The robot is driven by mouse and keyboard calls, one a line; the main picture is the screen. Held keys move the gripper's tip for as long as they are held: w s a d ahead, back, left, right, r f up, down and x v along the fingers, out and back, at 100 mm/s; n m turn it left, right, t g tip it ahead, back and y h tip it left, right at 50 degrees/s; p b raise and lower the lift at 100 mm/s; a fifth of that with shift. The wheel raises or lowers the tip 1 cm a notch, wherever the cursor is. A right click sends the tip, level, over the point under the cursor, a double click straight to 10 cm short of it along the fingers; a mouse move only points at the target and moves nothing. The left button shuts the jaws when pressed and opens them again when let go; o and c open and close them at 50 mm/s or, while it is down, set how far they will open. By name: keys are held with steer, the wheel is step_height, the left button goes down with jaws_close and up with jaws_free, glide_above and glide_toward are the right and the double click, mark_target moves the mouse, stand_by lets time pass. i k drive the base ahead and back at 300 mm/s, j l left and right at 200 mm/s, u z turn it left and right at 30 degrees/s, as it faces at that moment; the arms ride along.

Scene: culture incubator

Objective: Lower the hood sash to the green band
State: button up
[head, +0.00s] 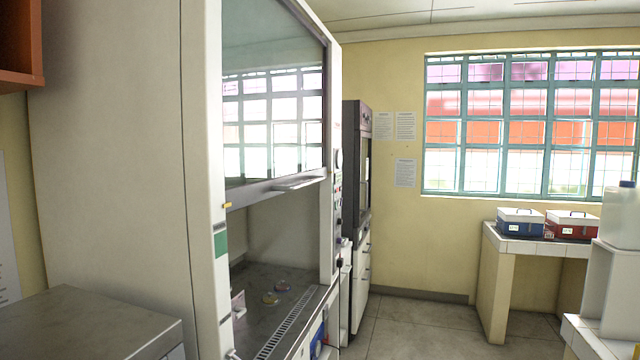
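The fume hood stands at the left of the head view, seen at an angle. Its glass sash (275,110) is raised and reflects the window. The sash's grey bottom rail (260,193) has a protruding handle (299,183). The green band (220,244) is on the hood's near front post, below the level of the rail's near end. A small yellow mark (228,205) sits near that end of the rail. The opening under the sash is clear. My gripper is not in view.
A grey-topped counter (90,322) is at the lower left. A dark cabinet (357,220) stands beyond the hood. A bench (497,255) at the right holds a blue box (521,224) and a red box (572,226). The floor (430,325) between is open.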

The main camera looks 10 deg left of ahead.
mark_target(237, 197)
steer(key=i+l, duration=0.1)
steer(key=i, duration=1.7)
steer(key=i+u, duration=0.45)
steer(key=k+j, duration=0.05)
